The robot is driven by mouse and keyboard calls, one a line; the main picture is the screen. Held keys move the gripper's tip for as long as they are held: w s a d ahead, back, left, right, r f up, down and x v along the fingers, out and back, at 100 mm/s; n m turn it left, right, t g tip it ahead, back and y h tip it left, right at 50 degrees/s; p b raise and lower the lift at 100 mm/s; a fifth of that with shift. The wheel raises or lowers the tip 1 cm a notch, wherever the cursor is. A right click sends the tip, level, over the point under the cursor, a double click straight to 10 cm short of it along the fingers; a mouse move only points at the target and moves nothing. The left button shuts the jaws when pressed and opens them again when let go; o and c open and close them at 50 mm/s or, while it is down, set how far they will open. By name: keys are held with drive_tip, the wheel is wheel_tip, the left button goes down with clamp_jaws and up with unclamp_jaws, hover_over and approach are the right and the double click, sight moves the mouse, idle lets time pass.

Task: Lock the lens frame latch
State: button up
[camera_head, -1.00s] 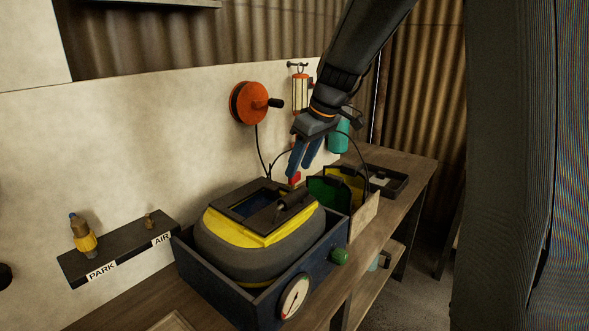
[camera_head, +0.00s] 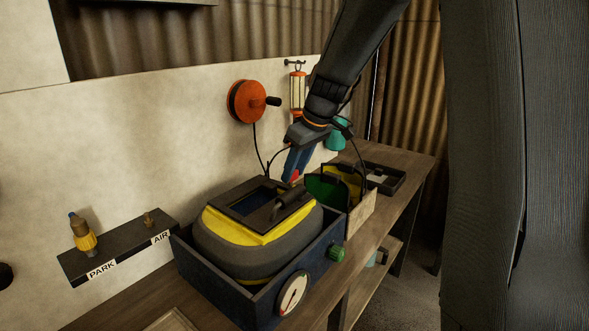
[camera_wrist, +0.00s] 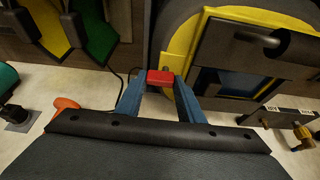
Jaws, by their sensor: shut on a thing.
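The blast helmet has a yellow front band (camera_head: 237,226) and a dark lens frame (camera_head: 228,200) with a black cylindrical bar. It sits face up in a dark blue box (camera_head: 225,293). The frame lies flat or nearly flat; any small gap cannot be told. A small red latch piece (camera_head: 295,176) is at the helmet's far right edge. My gripper (camera_head: 293,174) reaches down to it with blue fingers. In the wrist view, the red latch piece (camera_wrist: 160,77) sits between the fingertips, and my gripper (camera_wrist: 160,84) is shut on it. The lens frame (camera_wrist: 212,61) lies right of the fingers there.
A gauge (camera_head: 293,295) and a green knob (camera_head: 337,252) are on the box front. Green and yellow plates (camera_head: 328,190) stand in a holder to the right. A black tray (camera_head: 381,178) lies beyond. A PARK/AIR shelf (camera_head: 120,250) is at the left. An orange reel (camera_head: 249,101) hangs on the wall.

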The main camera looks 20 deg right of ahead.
drive_tip(key=m+p, duration=0.1)
drive_tip(key=m+h+p, duration=0.1)
drive_tip(key=m, duration=0.1)
drive_tip(key=m+p, duration=0.1)
drive_tip(key=shift+s+a+r+m+t+h+p, duration=0.15)
drive_tip(key=shift+s+m+t+h+p, duration=0.15)
drive_tip(key=shift+t, duration=0.1)
drive_tip(key=m+h+p, duration=0.1)
drive_tip(key=m, duration=0.2)
drive_tip(key=shift+a, duration=0.1)
drive_tip(key=m+h+b, duration=0.1)
drive_tip(key=m+b, duration=0.1)
drive_tip(key=m+h+b, duration=0.1)
drive_tip(key=m+b, duration=0.1)
drive_tip(key=shift+a+f, duration=0.15)
drive_tip(key=shift+f, duration=0.2)
drive_tip(key=m+b, duration=0.3)
drive_tip(key=shift+s+a+g+h, duration=0.1)
drive_tip(key=shift+g+h, duration=0.3)
drive_tip(key=shift+s+a+r+m+g+h+b, duration=0.1)
drive_tip(key=shift+m+g+h+b, duration=0.15)
drive_tip(key=shift+m+b, duration=0.45)
drive_tip(key=shift+a+r+m+g+h+b, duration=0.2)
drive_tip(key=shift+m+b, duration=0.3)
drive_tip(key=shift+m, duration=0.4)
drive_tip(key=shift+d+f, duration=0.15)
